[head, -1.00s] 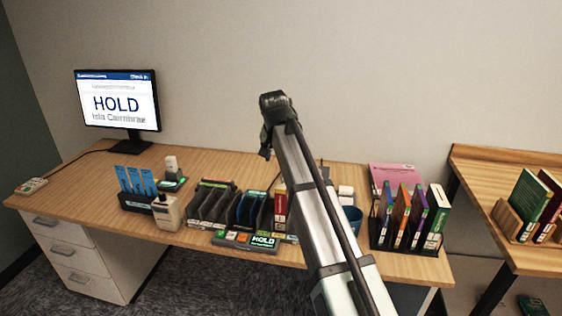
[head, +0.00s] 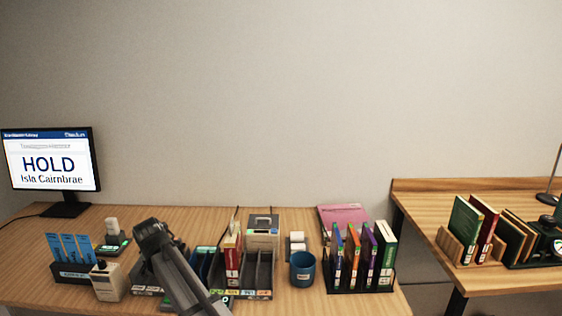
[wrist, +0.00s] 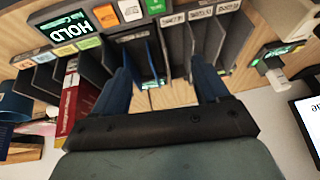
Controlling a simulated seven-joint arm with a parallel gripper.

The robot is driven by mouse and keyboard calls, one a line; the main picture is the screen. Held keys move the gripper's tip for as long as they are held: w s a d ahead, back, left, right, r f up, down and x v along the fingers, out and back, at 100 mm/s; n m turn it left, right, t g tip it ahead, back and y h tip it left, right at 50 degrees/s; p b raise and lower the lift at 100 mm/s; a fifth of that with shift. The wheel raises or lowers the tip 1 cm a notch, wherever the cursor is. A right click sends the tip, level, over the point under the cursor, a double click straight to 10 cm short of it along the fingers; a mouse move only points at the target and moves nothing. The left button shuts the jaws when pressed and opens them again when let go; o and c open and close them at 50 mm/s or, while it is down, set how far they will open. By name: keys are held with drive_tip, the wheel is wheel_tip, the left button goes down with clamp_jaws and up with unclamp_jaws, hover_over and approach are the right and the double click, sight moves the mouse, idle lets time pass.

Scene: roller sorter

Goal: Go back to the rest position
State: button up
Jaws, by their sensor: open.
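My gripper (head: 152,236) is low over the left desk, in front of the sorter. In the wrist view my gripper (wrist: 164,82) is open, its two fingers apart, and I see nothing held between them. The sorter (head: 262,293) has dark upright dividers, and it also shows in the wrist view (wrist: 140,36) beyond the fingers. A red book (head: 233,262) stands in one of its slots. My arm hides part of the sorter's left side in the head view. I cannot tell whether the fingers touch the dividers.
A monitor (head: 50,160) reading HOLD stands at the left. A second desk (head: 425,205) with books is at the right. The space above the desks is clear.

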drive_tip(key=s+a+f, duration=0.5)
drive_tip(key=f, duration=0.2)
drive_tip(key=s+d+f+g+y, duration=0.1)
drive_tip(key=s+d+f+g, duration=0.15)
drive_tip(key=f, duration=0.85)
drive_tip(key=s+d+f+g+y, duration=0.1)
drive_tip(key=s+d+f, duration=0.25)
drive_tip(key=f, duration=0.65)
drive_tip(key=s+d+f+g+h, duration=0.1)
drive_tip(key=s+d+f, duration=0.2)
drive_tip(key=d+f, duration=0.5)
drive_tip(key=s+d+f+g+h, duration=0.1)
drive_tip(key=s+d+f, duration=0.15)
drive_tip(key=d, duration=1.05)
drive_tip(key=s+d+f+g+h, duration=0.1)
drive_tip(key=s+d+f, duration=0.1)
drive_tip(key=d+f, duration=0.6)
drive_tip(key=s+d+f+g, duration=0.1)
drive_tip(key=s+d+g, duration=0.1)
drive_tip(key=s+d, duration=0.9)
drive_tip(key=s+d+f+g, duration=0.2)
drive_tip(key=s+d+g, duration=0.1)
drive_tip(key=s+d, duration=0.8)
drive_tip(key=s, duration=0.3)
drive_tip(key=shift+s+d+f, duration=0.15)
drive_tip(key=shift+f, duration=0.15)
